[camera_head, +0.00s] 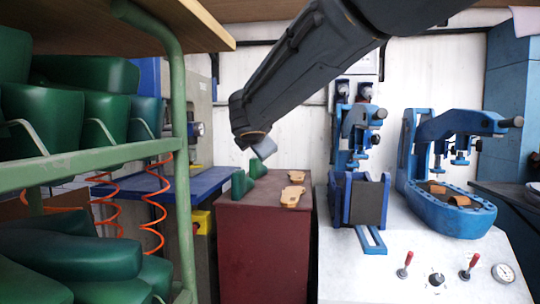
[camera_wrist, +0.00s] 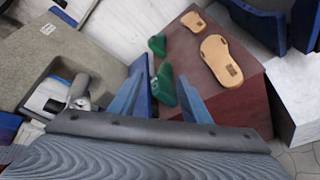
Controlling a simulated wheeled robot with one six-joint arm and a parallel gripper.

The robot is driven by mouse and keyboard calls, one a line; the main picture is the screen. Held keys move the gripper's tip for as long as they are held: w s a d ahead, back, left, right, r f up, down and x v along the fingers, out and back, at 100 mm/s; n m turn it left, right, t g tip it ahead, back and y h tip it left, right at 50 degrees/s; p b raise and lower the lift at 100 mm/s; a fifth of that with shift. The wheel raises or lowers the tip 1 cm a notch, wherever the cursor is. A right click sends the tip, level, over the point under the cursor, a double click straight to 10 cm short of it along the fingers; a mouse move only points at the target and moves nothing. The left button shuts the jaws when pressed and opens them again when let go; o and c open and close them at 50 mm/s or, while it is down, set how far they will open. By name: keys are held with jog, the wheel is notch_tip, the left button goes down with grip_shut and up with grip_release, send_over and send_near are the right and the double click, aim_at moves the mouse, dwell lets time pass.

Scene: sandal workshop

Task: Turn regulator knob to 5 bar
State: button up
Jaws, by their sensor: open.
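The regulator knob (camera_head: 436,280) is a small dark knob on the white sloping panel of the press bench, low at the right of the head view. A round pressure gauge (camera_head: 503,273) with a white face sits to its right; its reading is too small to tell. My gripper (camera_head: 264,148) is up and to the left of the knob, well apart from it, above the red-brown cabinet. In the wrist view my gripper (camera_wrist: 160,98) shows two blue fingers spread apart with nothing between them. The knob and gauge are not in the wrist view.
Two red-handled levers (camera_head: 404,265) (camera_head: 469,266) flank the knob. Blue presses (camera_head: 452,205) stand on the bench behind. The red-brown cabinet (camera_head: 262,245) bears tan soles (camera_wrist: 221,60) and green lasts (camera_wrist: 166,86). A green rack (camera_head: 180,170) with lasts fills the left.

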jog(key=shift+s+d+f+m+g+h+p, duration=0.1)
jog(key=shift+s+d+f+m+g+h, duration=0.1)
jog(key=shift+s+d+f+m, duration=0.35)
jog(key=shift+s+d+f+m+g+h+p, duration=0.15)
jog(key=shift+d+f+m, duration=0.25)
jog(key=shift+d, duration=0.5)
jog(key=shift+s+d+f+m+g+h+p, duration=0.1)
jog(key=shift+s+d+f+m+g+h, duration=0.3)
jog(key=shift+d, duration=0.3)
jog(key=shift+w+f, duration=0.1)
jog(key=s+d+f+m+g+h, duration=0.1)
jog(key=s+d+f+m+g, duration=0.2)
jog(key=s+d+f+m, duration=0.45)
jog(key=s+d+f+m+g+h, duration=0.1)
jog(key=s+d+f+m+g, duration=0.2)
jog(key=s+d+f, duration=0.5)
jog(key=s+a+f+m+g+y, duration=0.1)
jog(key=s+f+m+g+y, duration=0.3)
jog(key=s, duration=0.9)
jog(key=s+a+f+m+g+h, duration=0.1)
jog(key=s+a+f+m+g, duration=0.15)
jog(key=s+f+m, duration=0.65)
jog(key=s+d+r+p, duration=0.3)
jog(key=d+r+p, duration=0.7)
jog(key=r+p, duration=0.5)
jog(key=p, duration=0.6)
jog(key=shift+d+r, duration=0.25)
jog(key=shift+d, duration=0.15)
jog(key=shift+h, duration=0.25)
